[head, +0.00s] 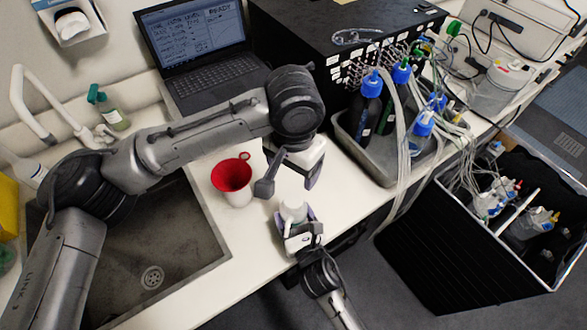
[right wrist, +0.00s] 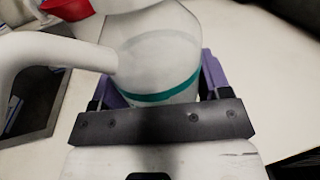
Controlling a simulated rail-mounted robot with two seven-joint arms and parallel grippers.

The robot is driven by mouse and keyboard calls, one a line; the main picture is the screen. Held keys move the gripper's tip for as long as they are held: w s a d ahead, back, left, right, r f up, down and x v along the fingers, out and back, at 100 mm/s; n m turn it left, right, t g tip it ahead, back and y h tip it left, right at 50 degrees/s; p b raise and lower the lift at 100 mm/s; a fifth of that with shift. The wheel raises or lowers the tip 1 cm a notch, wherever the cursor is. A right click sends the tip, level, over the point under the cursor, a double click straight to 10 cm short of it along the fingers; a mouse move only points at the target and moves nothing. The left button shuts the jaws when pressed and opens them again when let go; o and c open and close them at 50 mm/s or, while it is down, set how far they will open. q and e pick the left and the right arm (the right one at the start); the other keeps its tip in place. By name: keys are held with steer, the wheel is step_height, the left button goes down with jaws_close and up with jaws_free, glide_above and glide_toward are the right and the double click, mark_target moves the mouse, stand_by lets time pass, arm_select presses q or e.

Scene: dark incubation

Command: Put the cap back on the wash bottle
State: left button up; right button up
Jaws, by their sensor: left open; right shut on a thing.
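My right gripper (head: 301,236) has its purple-edged fingers shut on a whitish translucent vessel (head: 293,210), which I take for the wash bottle. The right wrist view shows the vessel (right wrist: 160,62) large, with a teal band and a thick white tube (right wrist: 50,52) at its left. I cannot tell from here whether its top is open. My left gripper (head: 288,188) is open and empty, just above and behind the vessel in the head view, its fingers spread wide. I cannot make out a separate cap in either view.
A red funnel (head: 232,174) sits in a white container left of the vessel. A sink (head: 150,255) lies at the left. A grey tray (head: 378,160) with blue-capped bottles and hanging tubing stands at the right. A laptop (head: 205,60) is at the back. The counter's front edge is close.

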steer(key=o, duration=1.8)
steer(key=b+v, duration=0.2)
steer(key=v, duration=1.2)
steer(key=shift+w, duration=0.1)
